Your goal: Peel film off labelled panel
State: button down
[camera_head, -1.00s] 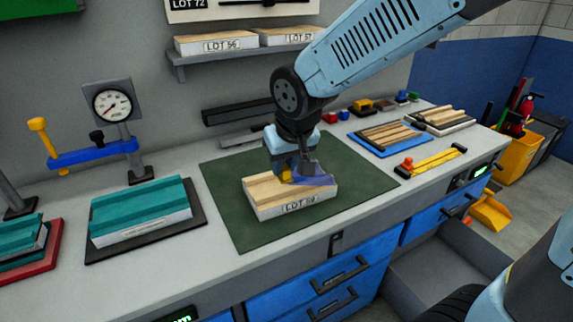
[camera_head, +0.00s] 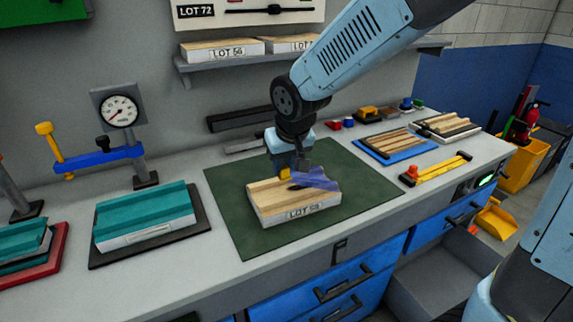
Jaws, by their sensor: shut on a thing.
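The labelled panel (camera_head: 272,205) lies on a dark green mat (camera_head: 235,226). It has a wood-toned top and a white front edge with a black LOT label, whose last digits are blurred. A translucent blue-violet film (camera_head: 316,181) covers the right part of its top and is bunched near the jaws. My gripper (camera_head: 297,182) comes down from above at the panel's back right and is shut on the film. The arm and gripper body hide part of the panel's back edge.
A teal-topped panel (camera_head: 140,217) lies on a dark mat at left, beside a gauge stand (camera_head: 122,112) with a blue clamp. A blue tray (camera_head: 371,147) of wood strips and a yellow tool (camera_head: 437,168) are at right. A drawer (camera_head: 440,268) stands open below the bench.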

jog(key=w+a+f, duration=0.1)
jog(key=w, duration=0.4)
jog(key=shift+w+a+f, duration=0.35)
dwell(0.4)
jog(key=w+d+r, duration=0.3)
jog(key=w+d, duration=0.3)
jog(key=d, duration=0.4)
jog(key=shift+r, duration=0.4)
dwell(1.3)
jog(key=shift+w+d, duration=0.1)
jog(key=shift+d, duration=0.05)
jog(key=w+d+r, duration=0.2)
jog(key=w+d, duration=0.1)
jog(key=d, duration=0.3)
jog(key=w+d+r, duration=0.2)
jog(key=w+d, duration=0.1)
jog(key=d, duration=0.3)
jog(key=shift+w+d, duration=0.3)
jog(key=shift+w, duration=0.1)
dwell(1.3)
